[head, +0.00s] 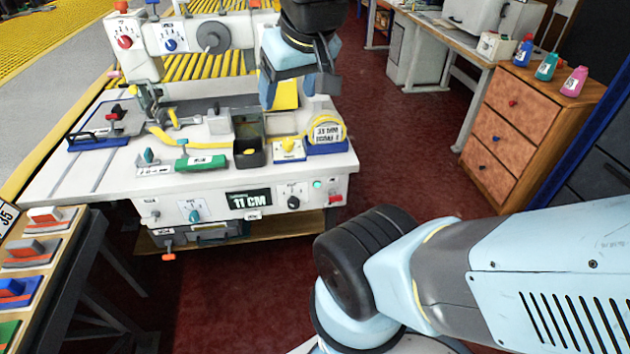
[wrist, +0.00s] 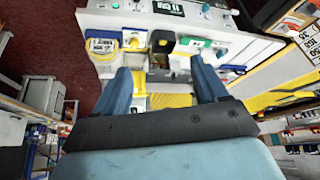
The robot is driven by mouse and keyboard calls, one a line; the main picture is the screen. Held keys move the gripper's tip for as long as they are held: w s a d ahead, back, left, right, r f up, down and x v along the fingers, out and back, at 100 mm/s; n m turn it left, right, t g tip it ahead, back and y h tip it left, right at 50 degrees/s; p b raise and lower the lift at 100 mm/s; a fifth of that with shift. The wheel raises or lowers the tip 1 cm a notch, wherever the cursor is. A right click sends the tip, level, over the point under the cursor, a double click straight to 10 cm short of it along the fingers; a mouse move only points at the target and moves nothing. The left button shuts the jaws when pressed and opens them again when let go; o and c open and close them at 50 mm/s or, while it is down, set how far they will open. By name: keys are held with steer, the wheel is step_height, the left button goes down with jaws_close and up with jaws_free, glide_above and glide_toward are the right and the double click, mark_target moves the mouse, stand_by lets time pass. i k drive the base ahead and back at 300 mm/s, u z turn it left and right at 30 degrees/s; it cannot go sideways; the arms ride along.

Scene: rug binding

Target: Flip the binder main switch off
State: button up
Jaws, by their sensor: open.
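The rug binder (head: 100,180) is a white bench machine. Its front panel carries an "11 CM" display (head: 250,200), a small green lamp (head: 317,184), and a red rocker-like switch (head: 335,198) at the far right end. No readable label marks the main switch, and I cannot tell the red switch's position. My gripper (head: 297,90) is open and empty above the rear right of the bench top, well apart from the front panel. In the wrist view my gripper (wrist: 163,85) has its fingers wide apart, with the bench beyond and the panel cut by the top edge.
A yellow tape roll (head: 326,132), a yellow-knobbed block (head: 289,148) and a black bin (head: 249,150) stand on the bench top below my gripper. A wooden drawer cabinet (head: 520,110) with bottles stands at right. Red floor is clear between bench and cabinet.

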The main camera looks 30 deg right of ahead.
mark_target(334, 197)
steer(key=z, duration=1)
steer(key=k, duration=0.45)
steer(key=u, duration=0.25)
